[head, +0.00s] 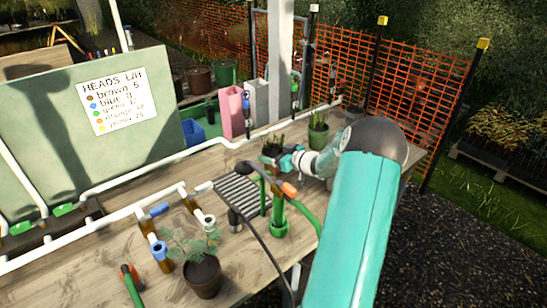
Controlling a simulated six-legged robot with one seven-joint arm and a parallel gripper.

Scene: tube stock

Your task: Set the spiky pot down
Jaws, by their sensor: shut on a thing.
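A dark pot with spiky green leaves (273,148) is at the far side of the wooden bench, beyond the slatted grey drain tray. My gripper (287,161) comes in from the right and is shut on this spiky pot. The pot looks upright. Its base is partly hidden, so I cannot tell whether it touches the bench. A green pot with upright leaves (318,134) stands just right of it, at the back of the bench.
The slatted grey tray (238,189), a hose with an orange fitting (289,189) and green tube parts (278,222) lie nearer. A leafy dark pot (203,274) stands at the front. White pipes (150,174) cross the bench (145,190). A pink container (232,112) stands behind.

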